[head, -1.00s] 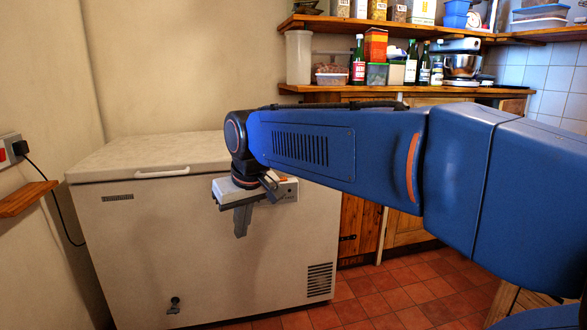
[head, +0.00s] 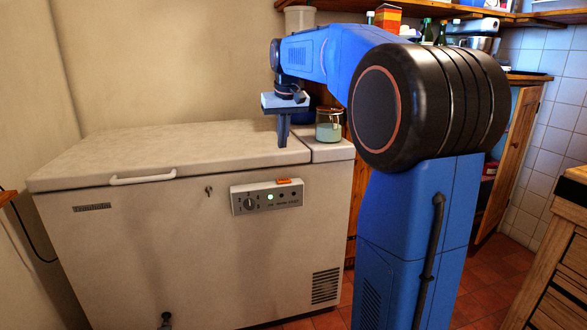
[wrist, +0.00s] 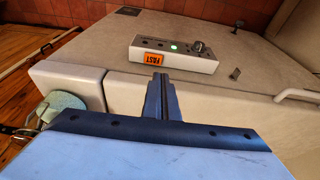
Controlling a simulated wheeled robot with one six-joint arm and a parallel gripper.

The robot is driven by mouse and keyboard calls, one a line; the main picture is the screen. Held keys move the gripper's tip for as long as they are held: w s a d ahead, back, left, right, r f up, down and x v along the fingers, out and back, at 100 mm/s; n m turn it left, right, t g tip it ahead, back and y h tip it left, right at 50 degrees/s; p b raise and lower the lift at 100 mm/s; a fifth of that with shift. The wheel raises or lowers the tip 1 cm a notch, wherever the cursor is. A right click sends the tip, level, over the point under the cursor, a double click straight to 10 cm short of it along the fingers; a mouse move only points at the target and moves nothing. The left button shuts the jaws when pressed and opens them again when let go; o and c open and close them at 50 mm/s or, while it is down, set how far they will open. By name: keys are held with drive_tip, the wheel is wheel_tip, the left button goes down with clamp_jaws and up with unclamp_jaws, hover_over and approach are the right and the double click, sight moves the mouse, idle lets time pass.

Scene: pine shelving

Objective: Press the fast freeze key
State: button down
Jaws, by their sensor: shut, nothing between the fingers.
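The fast freeze key is an orange key (head: 284,181) on the top edge of the pale control panel (head: 240,201) on the chest freezer's front. In the wrist view the key (wrist: 154,58) reads FAST and lies just beyond my fingertips. A green lamp (head: 270,197) is lit on the panel, beside a dark knob (head: 249,203). My gripper (head: 283,143) is shut and empty, pointing down above the lid's front right part, higher than the key. In the wrist view my gripper (wrist: 161,78) appears apart from the key.
The freezer lid (head: 170,150) is closed, with a white handle (head: 143,179) at its front. A glass jar (head: 329,126) stands on the freezer's right top. A keyhole (head: 209,191) is left of the panel. A wooden cabinet (head: 560,240) stands at the right.

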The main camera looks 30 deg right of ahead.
drive_tip(key=shift+w+d+r, duration=0.1)
drive_tip(key=shift+w+d, duration=0.65)
drive_tip(key=shift+d, duration=0.35)
approach(284, 180)
drive_tip(key=x, duration=0.5)
drive_tip(key=shift+w, duration=0.3)
drive_tip(key=shift+f, duration=0.55)
